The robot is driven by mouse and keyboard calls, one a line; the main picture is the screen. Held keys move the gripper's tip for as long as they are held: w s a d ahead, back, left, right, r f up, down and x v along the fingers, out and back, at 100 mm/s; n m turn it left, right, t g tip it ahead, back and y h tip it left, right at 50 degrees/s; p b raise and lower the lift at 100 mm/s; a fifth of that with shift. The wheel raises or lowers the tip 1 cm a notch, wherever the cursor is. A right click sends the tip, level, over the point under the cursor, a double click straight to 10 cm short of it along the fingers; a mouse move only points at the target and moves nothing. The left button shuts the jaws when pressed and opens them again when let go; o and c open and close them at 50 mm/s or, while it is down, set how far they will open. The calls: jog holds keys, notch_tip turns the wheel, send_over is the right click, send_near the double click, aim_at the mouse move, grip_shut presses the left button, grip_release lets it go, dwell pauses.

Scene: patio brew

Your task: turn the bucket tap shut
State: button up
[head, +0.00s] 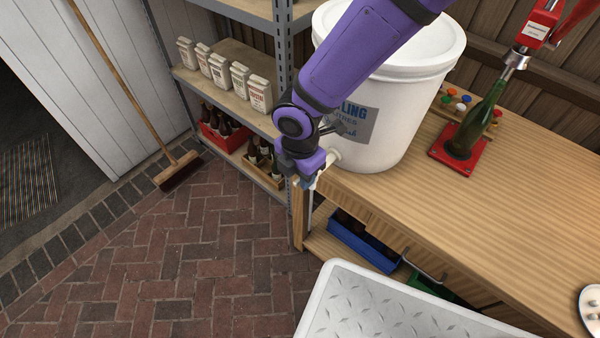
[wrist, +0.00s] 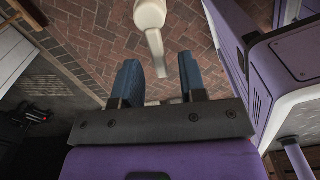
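The white lidded bucket (head: 400,112) stands on the left end of the wooden bench. Its pale tap (head: 332,158) sticks out low on the side, mostly hidden behind my gripper (head: 312,180). In the wrist view the cream tap (wrist: 150,15) is at the top, with its narrow handle (wrist: 156,55) pointing down between my blue fingers. The fingers of my gripper (wrist: 160,78) are apart, with a visible gap on each side of the handle. I cannot tell whether either finger touches it.
A green bottle (head: 478,120) stands on a red base under a red capper (head: 545,25). Metal shelving (head: 285,60) with cartons and bottle crates is close behind my wrist. A blue crate (head: 362,246) sits under the bench.

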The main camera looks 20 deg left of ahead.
jog(key=shift+f, duration=0.3)
grip_shut()
jog(key=w+a+m, duration=0.2)
jog(key=w+m, duration=0.3)
jog(key=m, duration=1.2)
jog(key=shift+w+a+m, duration=0.3)
jog(key=shift+a, duration=0.05)
jog(key=shift+r, duration=0.1)
dwell(0.6)
